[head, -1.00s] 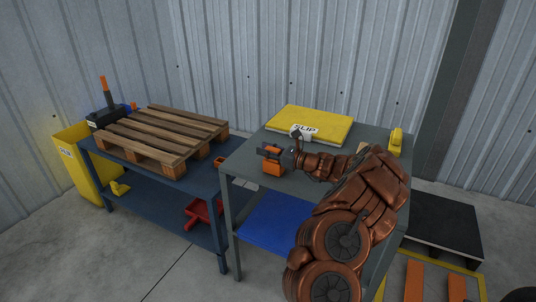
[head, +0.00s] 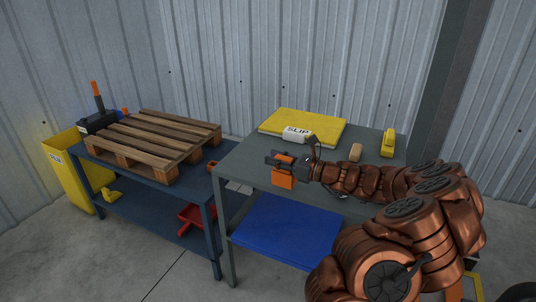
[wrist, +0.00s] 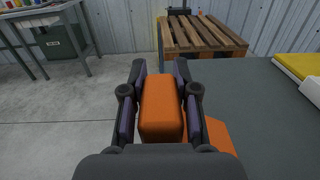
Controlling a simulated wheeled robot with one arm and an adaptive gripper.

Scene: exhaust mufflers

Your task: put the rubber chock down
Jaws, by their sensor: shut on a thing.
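The rubber chock is an orange block (head: 283,178) held in my gripper (head: 274,158) near the front left part of the grey table (head: 240,163). In the wrist view the chock (wrist: 161,106) sits between the two dark fingers of my gripper (wrist: 160,75), which are shut on its sides. More orange shows at the lower right of the fingers. The chock appears in front of the tabletop in the head view; I cannot tell whether its underside touches the table.
A yellow slab (head: 303,125) and a white roll labelled SLIP (head: 297,134) lie at the back of the table. A tan block (head: 355,152) and a yellow object (head: 388,142) stand to the right. A wooden pallet (head: 150,135) rests on the blue bench at left.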

